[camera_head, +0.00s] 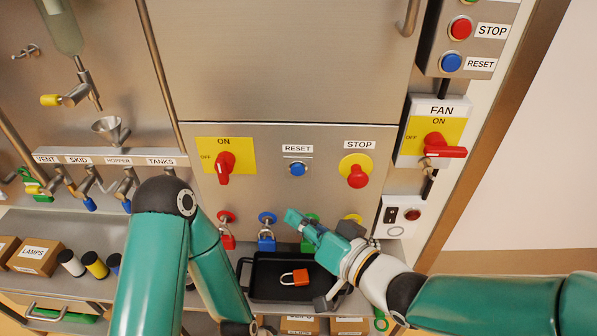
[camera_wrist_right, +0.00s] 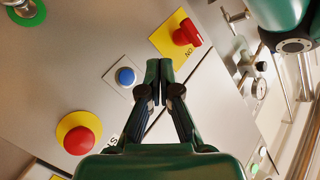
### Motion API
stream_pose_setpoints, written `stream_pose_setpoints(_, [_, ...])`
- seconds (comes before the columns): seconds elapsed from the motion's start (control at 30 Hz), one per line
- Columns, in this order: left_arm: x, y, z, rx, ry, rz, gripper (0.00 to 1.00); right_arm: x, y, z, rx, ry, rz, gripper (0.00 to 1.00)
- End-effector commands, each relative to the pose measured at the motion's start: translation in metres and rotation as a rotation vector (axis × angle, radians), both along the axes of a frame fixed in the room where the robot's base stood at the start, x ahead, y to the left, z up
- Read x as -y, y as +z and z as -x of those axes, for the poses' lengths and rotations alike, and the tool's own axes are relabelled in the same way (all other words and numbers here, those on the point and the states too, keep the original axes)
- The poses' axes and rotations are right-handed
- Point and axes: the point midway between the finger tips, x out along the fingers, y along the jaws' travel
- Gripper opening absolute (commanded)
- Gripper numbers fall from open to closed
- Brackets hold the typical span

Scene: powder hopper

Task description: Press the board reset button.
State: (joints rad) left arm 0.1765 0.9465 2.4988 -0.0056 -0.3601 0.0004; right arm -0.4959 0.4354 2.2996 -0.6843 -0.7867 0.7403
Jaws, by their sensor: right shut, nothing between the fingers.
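The board's blue reset button (camera_head: 298,169) sits under a RESET label on the steel panel, between the red and yellow ON/OFF switch (camera_head: 225,166) and the red STOP button (camera_head: 357,175). My right gripper (camera_head: 293,217) is shut and empty, and in the head view its tips appear below the button. In the right wrist view the blue button (camera_wrist_right: 126,76) shows just left of the shut fingertips (camera_wrist_right: 160,68), with no contact visible. My left arm folds down at the lower left, and its gripper is out of sight.
Coloured padlocks, including a blue one (camera_head: 266,239), hang below the panel near my right gripper. A black tray (camera_head: 258,290) holds an orange padlock (camera_head: 295,277). A separate box at upper right has another blue RESET button (camera_head: 451,63).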

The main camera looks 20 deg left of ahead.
Motion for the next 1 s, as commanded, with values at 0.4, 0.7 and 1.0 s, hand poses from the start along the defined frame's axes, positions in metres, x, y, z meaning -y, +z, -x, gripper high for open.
stream_pose_setpoints(0.4, [0.0,0.016,0.0,0.0,0.0,0.0,0.4,-0.01,0.001,-0.035,-0.003,-0.002,0.001,0.0])
stream_pose_setpoints(0.7, [0.0,0.031,0.0,0.0,0.0,0.0,0.4,-0.02,0.001,-0.071,-0.002,-0.001,0.001,0.0])
stream_pose_setpoints(1.0, [0.0,0.035,0.0,0.0,0.0,0.0,0.4,-0.024,0.0,-0.084,-0.001,0.0,0.001,0.0])
